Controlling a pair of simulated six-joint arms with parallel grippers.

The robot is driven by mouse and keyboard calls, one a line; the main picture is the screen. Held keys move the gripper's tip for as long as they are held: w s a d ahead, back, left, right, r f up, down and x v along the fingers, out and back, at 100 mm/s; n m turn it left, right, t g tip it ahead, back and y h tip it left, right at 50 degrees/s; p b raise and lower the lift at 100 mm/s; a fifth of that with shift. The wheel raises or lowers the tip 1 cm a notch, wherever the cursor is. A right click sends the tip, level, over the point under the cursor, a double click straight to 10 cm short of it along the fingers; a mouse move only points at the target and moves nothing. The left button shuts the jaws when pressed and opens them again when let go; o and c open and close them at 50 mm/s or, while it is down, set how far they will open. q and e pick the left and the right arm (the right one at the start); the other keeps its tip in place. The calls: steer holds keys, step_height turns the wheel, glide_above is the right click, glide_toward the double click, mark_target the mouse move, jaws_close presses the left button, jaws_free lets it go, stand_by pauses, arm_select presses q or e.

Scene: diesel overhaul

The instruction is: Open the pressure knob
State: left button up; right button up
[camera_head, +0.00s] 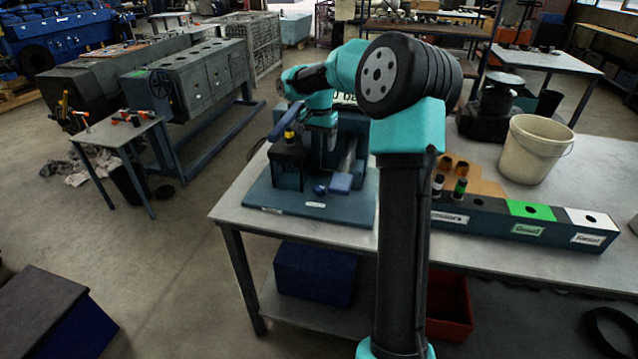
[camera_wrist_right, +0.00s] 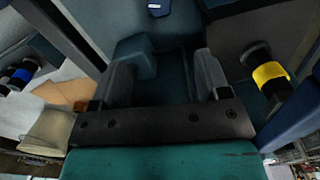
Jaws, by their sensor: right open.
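The blue test rig (camera_head: 262,194) stands on the workbench. A small blue knob-like part (camera_head: 340,183) sits low at the rig's front right; I cannot tell for sure that it is the pressure knob. My right gripper (camera_head: 326,150) is over the rig, pointing down, above and a little left of that part. In the right wrist view my right gripper (camera_wrist_right: 165,68) is open with nothing clearly held. A blue block-shaped part (camera_wrist_right: 135,52) shows by its left finger; contact cannot be told. My left gripper is out of view.
A black injector-like part with a yellow band (camera_head: 289,134) stands at the rig's left, near a blue lever (camera_head: 286,119). A sorting rack (camera_head: 483,221) and a cream bucket (camera_head: 533,150) stand to the right. The bench's right side has some free room.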

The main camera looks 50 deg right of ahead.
mark_target(319, 186)
steer(key=shift+m, duration=0.3)
step_height(319, 186, down, 17)
steer(key=shift+f, duration=0.2)
stand_by(0.7)
steer(key=c, duration=0.9)
